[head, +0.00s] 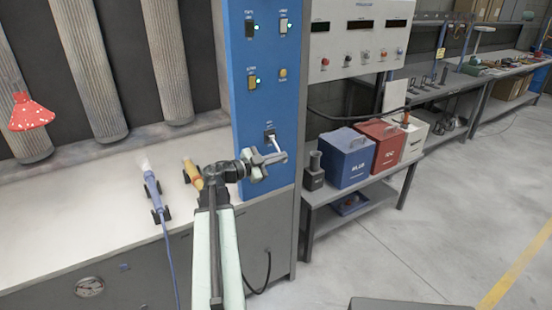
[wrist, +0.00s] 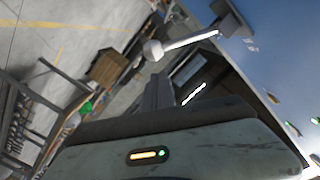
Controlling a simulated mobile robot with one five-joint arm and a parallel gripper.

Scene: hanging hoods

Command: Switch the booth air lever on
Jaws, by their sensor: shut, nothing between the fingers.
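The booth air lever (head: 271,137) is on the lower part of the blue panel (head: 262,100), with a dark mount and a pale handle that slants down to the right. In the wrist view its white rod (wrist: 190,42) ends in a round white knob, just beyond my fingers. My gripper (head: 277,157) is just below the lever, close to the panel. In the wrist view my gripper (wrist: 168,92) is shut and empty. I cannot tell whether it touches the lever. The small label above the lever is too small to read.
Several switches with green lights (head: 257,81) sit higher on the panel. A white bench top (head: 90,185) on the left holds a blue tool (head: 153,187) and an orange tool (head: 192,174). Blue (head: 346,158) and red (head: 381,145) boxes stand on a shelf to the right. Open floor (head: 420,225) lies at right.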

